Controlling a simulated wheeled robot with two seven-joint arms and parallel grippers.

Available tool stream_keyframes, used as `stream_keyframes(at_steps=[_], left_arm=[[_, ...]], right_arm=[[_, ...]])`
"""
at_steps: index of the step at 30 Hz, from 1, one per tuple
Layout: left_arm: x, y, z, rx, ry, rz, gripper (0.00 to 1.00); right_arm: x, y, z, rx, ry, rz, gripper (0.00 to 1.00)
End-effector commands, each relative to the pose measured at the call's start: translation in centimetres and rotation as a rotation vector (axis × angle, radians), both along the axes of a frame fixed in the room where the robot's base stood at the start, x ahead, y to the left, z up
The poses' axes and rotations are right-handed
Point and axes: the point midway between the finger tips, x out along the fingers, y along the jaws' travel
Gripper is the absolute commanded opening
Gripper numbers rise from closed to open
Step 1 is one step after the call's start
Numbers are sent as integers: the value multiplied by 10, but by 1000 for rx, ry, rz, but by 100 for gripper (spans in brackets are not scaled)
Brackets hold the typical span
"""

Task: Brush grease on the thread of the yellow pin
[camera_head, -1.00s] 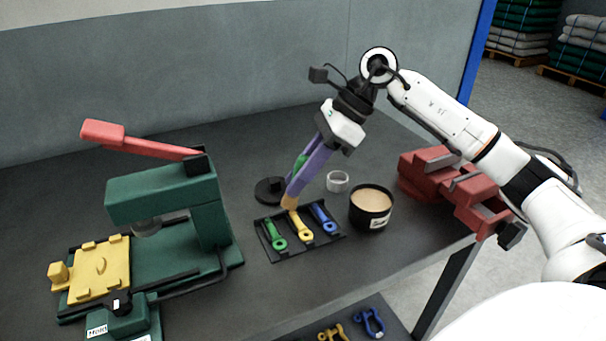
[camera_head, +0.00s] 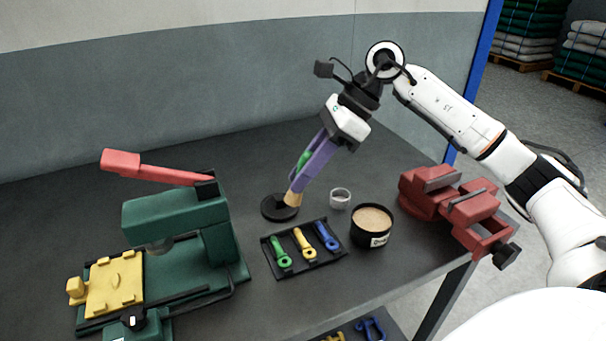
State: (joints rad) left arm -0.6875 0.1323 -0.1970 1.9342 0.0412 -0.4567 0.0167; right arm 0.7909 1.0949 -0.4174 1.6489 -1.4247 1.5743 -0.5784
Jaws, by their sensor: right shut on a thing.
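The yellow pin (camera_head: 304,243) lies between a green pin (camera_head: 281,253) and a blue pin (camera_head: 327,237) in a black tray (camera_head: 318,263). My right gripper (camera_head: 299,182), with long purple fingers, is shut on a brush with a green handle (camera_head: 304,160) and tan bristles (camera_head: 293,199). The brush points down, tilted, behind the tray. Its bristles appear in front of or over a round black disc (camera_head: 272,211), apart from the yellow pin. Grease on the thread is too small to make out. A black tub of tan grease (camera_head: 373,219) stands right of the tray. My left gripper is out of view.
A green press (camera_head: 175,215) with a red lever and yellow mold (camera_head: 114,284) stands at left. A red vise (camera_head: 455,205) is at the right edge. A small clear ring (camera_head: 340,197) sits behind the tub. Shackles lie on a lower shelf.

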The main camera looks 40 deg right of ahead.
Motion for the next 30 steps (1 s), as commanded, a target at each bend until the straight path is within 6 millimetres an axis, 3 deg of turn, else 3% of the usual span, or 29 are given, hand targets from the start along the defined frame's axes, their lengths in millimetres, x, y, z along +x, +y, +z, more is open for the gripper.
stream_keyframes(at_steps=[11, 21, 30], left_arm=[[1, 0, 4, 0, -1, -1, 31], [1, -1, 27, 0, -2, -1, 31], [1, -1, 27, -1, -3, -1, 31]], right_arm=[[0, 0, 4, 0, 1, -1, 0], [0, 0, 33, 0, 1, -1, 0], [0, 0, 32, 1, 1, 0, 0]])
